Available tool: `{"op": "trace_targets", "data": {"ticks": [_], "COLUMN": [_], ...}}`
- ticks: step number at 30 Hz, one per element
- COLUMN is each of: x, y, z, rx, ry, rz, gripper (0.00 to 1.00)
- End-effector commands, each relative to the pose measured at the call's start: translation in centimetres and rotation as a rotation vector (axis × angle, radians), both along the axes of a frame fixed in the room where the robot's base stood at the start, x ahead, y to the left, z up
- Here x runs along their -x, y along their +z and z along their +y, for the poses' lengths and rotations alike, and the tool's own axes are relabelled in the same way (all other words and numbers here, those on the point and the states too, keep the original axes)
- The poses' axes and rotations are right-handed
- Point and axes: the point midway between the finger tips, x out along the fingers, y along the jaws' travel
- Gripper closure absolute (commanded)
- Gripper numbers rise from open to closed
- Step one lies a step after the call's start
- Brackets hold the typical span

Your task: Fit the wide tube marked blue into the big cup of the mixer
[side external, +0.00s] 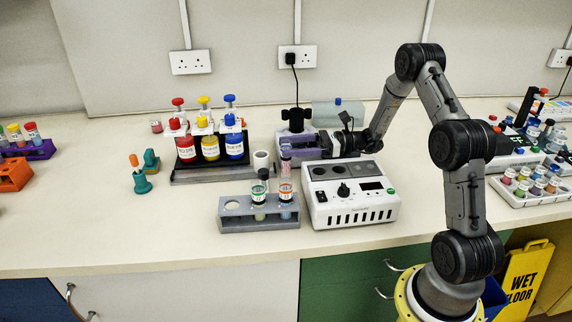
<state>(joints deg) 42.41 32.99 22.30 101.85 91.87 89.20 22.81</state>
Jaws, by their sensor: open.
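My gripper (330,143) is at the end of the arm, above and behind a white device (351,208) with dark round wells on top, a knob and a small display, which looks like the mixer. The jaws are open and I see nothing held in them. A grey rack (232,226) stands just left of this device. It holds a tube with a green-marked label (259,197) and a tube with an orange-marked label (286,193), both upright. I cannot make out a blue mark on either tube. Which well is the big cup is hard to tell.
Behind the rack, a stand holds bottles with red, yellow and blue labels (235,147). A teal stand (141,183) is at left, and a tray of small vials (539,189) at right. The front left bench is clear.

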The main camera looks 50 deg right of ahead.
Motion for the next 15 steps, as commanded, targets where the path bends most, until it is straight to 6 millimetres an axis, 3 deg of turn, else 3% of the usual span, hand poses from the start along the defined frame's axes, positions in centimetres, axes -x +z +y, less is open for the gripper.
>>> {"op": "trace_targets", "data": {"ticks": [7,15], "x": [-2.7,-3.3], "y": [0.0,0.0], "z": [2.8,3.3], "rx": [-0.001,-0.001], "ry": [0.003,0.000], "rz": [0.001,0.001], "gripper": [0.30,0.30]}}
